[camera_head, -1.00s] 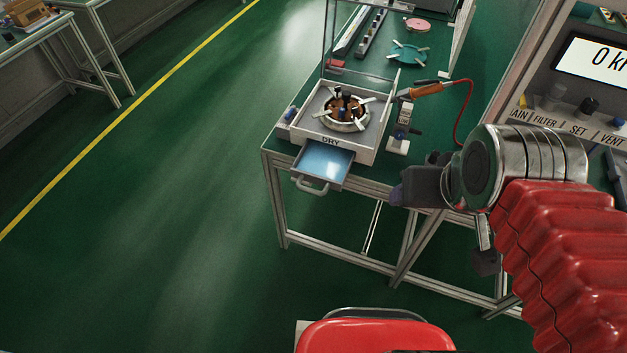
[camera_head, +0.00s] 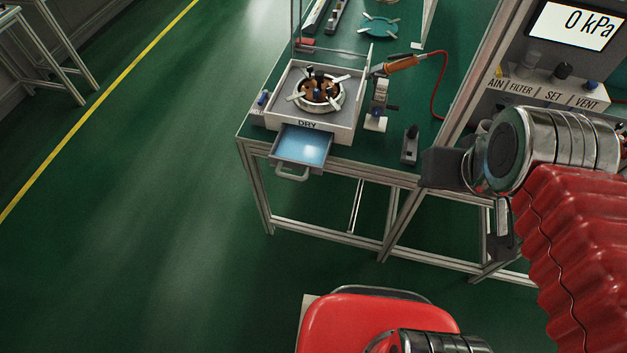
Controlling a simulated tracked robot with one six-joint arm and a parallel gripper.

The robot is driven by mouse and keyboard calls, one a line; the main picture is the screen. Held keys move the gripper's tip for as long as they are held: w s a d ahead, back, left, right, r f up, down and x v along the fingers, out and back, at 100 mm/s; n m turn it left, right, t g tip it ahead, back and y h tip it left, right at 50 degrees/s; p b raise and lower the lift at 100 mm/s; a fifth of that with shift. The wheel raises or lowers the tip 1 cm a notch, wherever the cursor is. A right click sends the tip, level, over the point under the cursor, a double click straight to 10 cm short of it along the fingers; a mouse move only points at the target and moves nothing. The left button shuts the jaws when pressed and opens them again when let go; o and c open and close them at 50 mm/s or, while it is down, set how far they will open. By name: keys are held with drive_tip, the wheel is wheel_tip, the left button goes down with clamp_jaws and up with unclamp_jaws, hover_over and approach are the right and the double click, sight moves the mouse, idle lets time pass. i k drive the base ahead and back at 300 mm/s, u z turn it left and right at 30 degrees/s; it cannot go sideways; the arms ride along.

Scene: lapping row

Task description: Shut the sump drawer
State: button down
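The sump drawer (camera_head: 302,148) is a shallow tray with a blue inside and a grey rim. It is pulled out from under the box marked DRY (camera_head: 352,134) at the near edge of the bench. Its pale loop handle (camera_head: 293,175) hangs at the drawer's front, over the floor. My gripper (camera_head: 437,168) shows only as a dark part at the end of my arm, right of the drawer and well apart from it. Its fingers cannot be made out, so I cannot tell if it is open.
The box holds a round fixture (camera_head: 318,92) with pale arms. An orange-handled tool (camera_head: 400,64) with a red cable, a small valve stand (camera_head: 378,105) and a dark switch block (camera_head: 411,143) are to its right. Green floor at left is clear.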

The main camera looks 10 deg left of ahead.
sight(307, 150)
drive_tip(key=z, duration=1.05)
drive_tip(key=k, duration=1.05)
drive_tip(key=u, duration=1.4)
drive_tip(key=i, duration=0.6)
drive_tip(key=z, duration=0.05)
